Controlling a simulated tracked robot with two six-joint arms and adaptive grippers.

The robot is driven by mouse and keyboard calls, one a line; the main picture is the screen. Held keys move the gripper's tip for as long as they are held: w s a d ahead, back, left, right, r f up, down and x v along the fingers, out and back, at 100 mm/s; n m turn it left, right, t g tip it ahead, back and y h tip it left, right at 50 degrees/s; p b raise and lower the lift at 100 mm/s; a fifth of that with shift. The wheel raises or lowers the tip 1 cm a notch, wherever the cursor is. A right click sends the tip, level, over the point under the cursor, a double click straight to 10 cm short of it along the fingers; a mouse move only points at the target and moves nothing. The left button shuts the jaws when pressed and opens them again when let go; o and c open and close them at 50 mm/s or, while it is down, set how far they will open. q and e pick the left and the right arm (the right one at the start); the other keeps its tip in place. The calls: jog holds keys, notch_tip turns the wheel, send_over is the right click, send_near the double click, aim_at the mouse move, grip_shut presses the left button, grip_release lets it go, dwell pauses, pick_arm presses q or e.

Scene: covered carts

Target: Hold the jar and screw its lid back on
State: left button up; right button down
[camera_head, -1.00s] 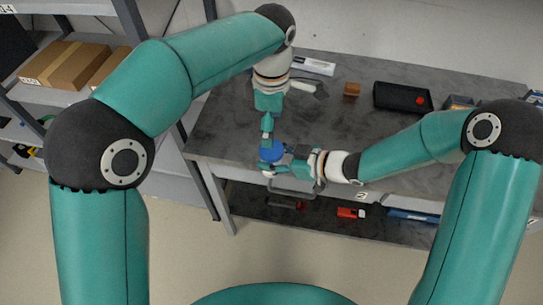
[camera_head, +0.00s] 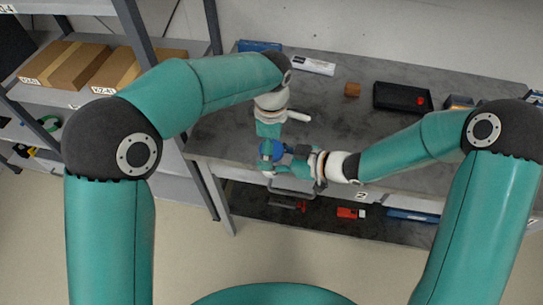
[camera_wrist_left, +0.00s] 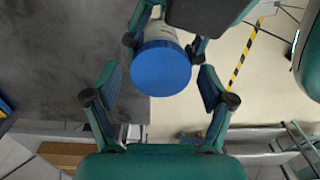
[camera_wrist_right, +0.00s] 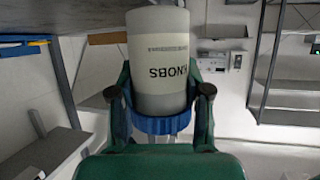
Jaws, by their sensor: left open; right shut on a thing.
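The white jar, marked KNOBS, shows in the right wrist view (camera_wrist_right: 160,55) with its blue lid (camera_wrist_right: 160,124) against its mouth end. My right gripper (camera_wrist_right: 160,98) is shut on the jar near the lid, one finger on each side. In the head view the lid (camera_head: 271,149) is at the top of the jar, at the workbench's front edge. In the left wrist view the lid's flat top (camera_wrist_left: 161,70) faces me. My left gripper (camera_wrist_left: 158,80) is open over it, its fingers spread either side and apart from the lid. The threads are hidden.
The grey workbench (camera_head: 330,110) holds a black tray (camera_head: 402,97), a small brown block (camera_head: 352,89), a white box (camera_head: 312,66) and a blue box (camera_head: 260,46) at the back. A shelf with cardboard boxes (camera_head: 80,68) stands left. The bench middle is mostly clear.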

pick_arm(q)
jog(key=c, duration=1.2)
jog(key=m, duration=0.6)
jog(key=o, duration=1.3)
jog(key=shift+r, duration=2.25)
jog(key=shift+c, duration=0.5)
